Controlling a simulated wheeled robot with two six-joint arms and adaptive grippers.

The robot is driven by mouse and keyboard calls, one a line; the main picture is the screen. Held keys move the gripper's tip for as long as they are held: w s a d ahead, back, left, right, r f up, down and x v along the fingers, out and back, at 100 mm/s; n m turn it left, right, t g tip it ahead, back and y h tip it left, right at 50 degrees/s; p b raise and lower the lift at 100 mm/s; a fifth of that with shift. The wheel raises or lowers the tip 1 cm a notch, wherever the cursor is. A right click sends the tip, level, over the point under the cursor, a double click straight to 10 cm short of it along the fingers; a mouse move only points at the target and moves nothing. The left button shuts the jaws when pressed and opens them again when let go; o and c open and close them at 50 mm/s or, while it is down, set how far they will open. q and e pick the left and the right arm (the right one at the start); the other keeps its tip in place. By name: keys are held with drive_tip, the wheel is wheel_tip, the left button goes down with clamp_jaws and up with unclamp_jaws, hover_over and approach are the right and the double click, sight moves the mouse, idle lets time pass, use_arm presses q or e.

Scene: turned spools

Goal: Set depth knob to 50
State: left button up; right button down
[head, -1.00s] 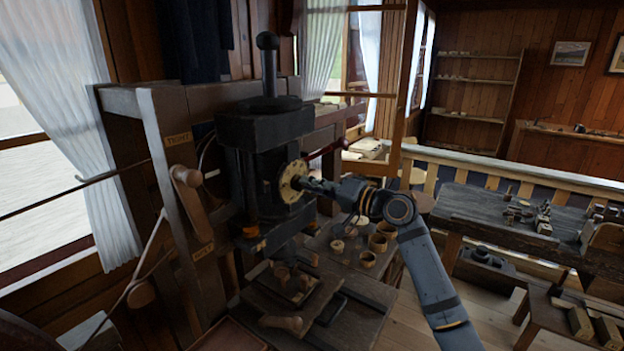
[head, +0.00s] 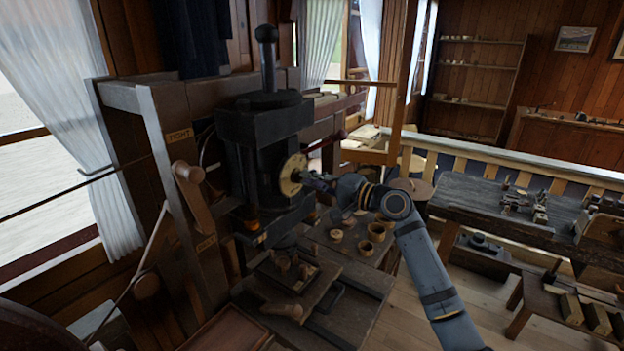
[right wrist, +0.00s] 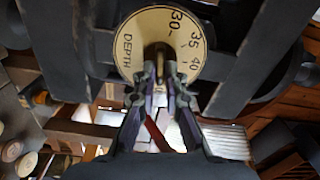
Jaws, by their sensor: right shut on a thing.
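The depth knob's round cream dial (head: 291,174) is on the front of a dark upright press (head: 262,135). In the right wrist view the dial (right wrist: 138,43) reads DEPTH at lower left, with 30 at the top and 35 and 40 down the right side. No 50 shows, and I cannot tell which mark is the pointer. My right gripper (head: 307,179) reaches the dial from the right. Its fingers (right wrist: 165,78) are shut on the small knob (right wrist: 157,51) at the dial's middle and hide its lower part. My left gripper is not in view.
A red-handled lever (head: 327,143) sticks out right of the press. Several small wooden cups (head: 377,232) stand on the low table behind my right forearm. A wooden handle (head: 194,198) is on the post at left. A workbench (head: 480,212) stands at right.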

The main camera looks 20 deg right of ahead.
drive_tip(key=shift+f, duration=0.3)
drive_tip(key=c, duration=1.4)
unclamp_jaws()
drive_tip(key=shift+r, duration=0.1)
drive_tip(key=shift+c, duration=0.2)
drive_tip(key=shift+r, duration=0.1)
drive_tip(key=v, duration=0.7)
drive_tip(key=shift+s, duration=0.15)
drive_tip(key=shift+d, duration=0.1)
